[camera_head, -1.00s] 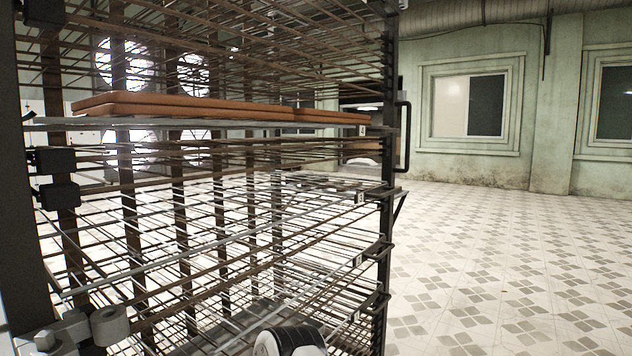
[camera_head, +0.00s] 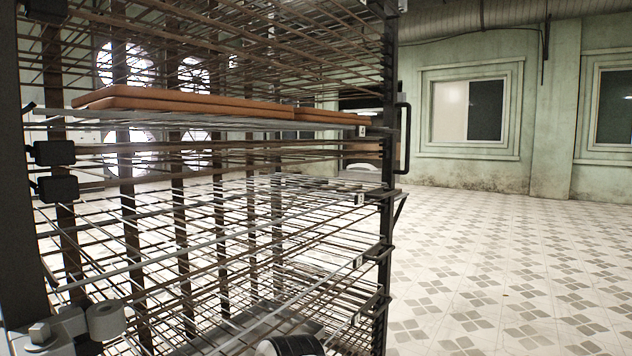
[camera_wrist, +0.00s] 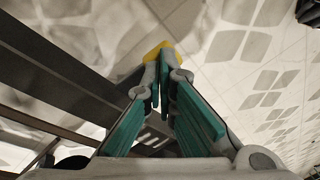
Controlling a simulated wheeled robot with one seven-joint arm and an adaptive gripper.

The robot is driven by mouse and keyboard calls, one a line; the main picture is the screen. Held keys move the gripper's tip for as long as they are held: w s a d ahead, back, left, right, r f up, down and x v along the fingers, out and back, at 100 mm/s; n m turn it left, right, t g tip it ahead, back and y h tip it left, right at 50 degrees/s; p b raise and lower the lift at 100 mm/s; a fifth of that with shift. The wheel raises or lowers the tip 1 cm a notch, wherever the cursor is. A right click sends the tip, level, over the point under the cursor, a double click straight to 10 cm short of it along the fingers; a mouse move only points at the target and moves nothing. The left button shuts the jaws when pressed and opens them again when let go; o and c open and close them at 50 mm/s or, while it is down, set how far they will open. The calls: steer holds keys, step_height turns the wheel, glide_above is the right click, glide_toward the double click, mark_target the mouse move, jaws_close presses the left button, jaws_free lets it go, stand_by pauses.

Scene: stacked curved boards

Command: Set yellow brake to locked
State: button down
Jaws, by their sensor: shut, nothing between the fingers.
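The yellow brake (camera_wrist: 158,50) shows in the wrist view just beyond my fingertips, partly hidden by them. I cannot tell whether the fingertips touch it, nor whether it is locked. My gripper (camera_wrist: 163,78) has green-padded fingers brought together, with nothing held between them. In the head view, the wire-shelf rack (camera_head: 240,215) fills the left half; no yellow brake shows there. A rounded white and dark part of my arm shows at the bottom edge of the head view.
Brown curved boards (camera_head: 190,106) lie stacked on one rack shelf. A dark handle (camera_head: 405,138) sticks out from the rack's right post. Dark frame bars (camera_wrist: 60,65) cross the left of the wrist view. Tiled floor (camera_head: 510,260) is clear on the right.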

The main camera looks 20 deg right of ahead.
steer(key=shift+s+f, duration=0.1)
steer(key=shift+f, duration=0.25)
steer(key=shift+w+a+r+p, duration=0.1)
steer(key=shift+w+r+p, duration=0.1)
steer(key=shift+r, duration=0.45)
steer(key=shift+w+a+r+p, duration=0.1)
steer(key=shift+r+p, duration=0.1)
steer(key=shift+r, duration=0.5)
steer(key=shift+w+a+r+p, duration=0.1)
steer(key=shift+w+r+p, duration=0.1)
steer(key=shift+r, duration=0.45)
steer(key=v, duration=0.7)
steer(key=shift+d+r, duration=0.1)
